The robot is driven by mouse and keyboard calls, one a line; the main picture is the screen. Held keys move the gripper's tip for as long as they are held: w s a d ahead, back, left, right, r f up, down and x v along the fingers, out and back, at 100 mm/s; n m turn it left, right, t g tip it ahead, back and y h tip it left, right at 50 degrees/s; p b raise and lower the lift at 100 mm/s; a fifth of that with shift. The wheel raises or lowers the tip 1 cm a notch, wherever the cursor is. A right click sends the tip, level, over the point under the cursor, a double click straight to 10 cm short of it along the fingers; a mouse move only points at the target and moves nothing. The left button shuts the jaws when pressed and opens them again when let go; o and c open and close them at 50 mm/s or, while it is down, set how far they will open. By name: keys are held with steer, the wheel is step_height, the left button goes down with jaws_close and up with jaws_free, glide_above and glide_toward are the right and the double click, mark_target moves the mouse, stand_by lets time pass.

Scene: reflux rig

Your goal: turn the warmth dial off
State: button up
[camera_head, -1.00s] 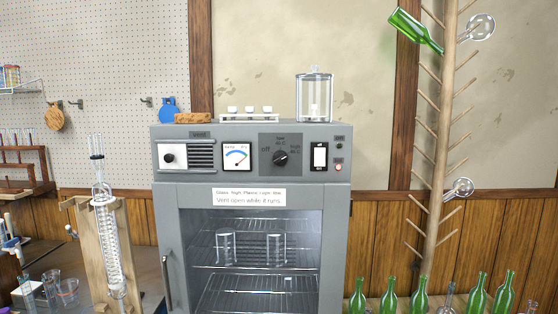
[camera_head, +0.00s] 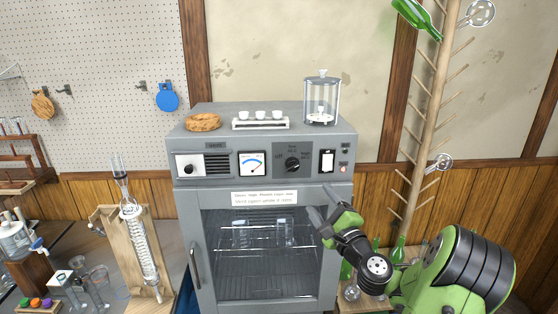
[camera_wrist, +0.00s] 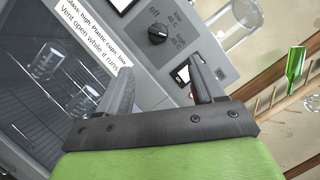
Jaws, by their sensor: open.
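The warmth dial (camera_head: 292,164) is a black knob on a dark grey plate on the front panel of the grey oven (camera_head: 345,225). Its plate has an "off" mark at the left and low and high marks around it. The dial also shows in the wrist view (camera_wrist: 158,33), beyond the fingertips; its exact setting is too small to tell. My gripper (camera_head: 320,203) is in front of the oven's right side, below and to the right of the dial. In the wrist view my gripper (camera_wrist: 160,68) is open and empty, its two fingers apart, not touching the dial.
A white rocker switch (camera_head: 327,160) sits right of the dial, a gauge (camera_head: 252,164) left. A glass jar (camera_head: 321,100), a cup rack (camera_head: 260,123) and a cork ring (camera_head: 203,122) stand on the oven. The glass door (camera_head: 265,250) is shut. A bottle tree (camera_head: 430,130) stands at right.

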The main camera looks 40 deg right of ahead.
mark_target(295, 169)
steer(key=p+x, duration=0.4)
steer(key=x, duration=1)
steer(key=shift+a+p, duration=0.1)
steer(key=shift+p, duration=0.3)
steer(key=shift+w+f, duration=0.1)
steer(key=shift+w, duration=0.35)
steer(key=c, duration=1)
steer(key=shift+c, duration=0.2)
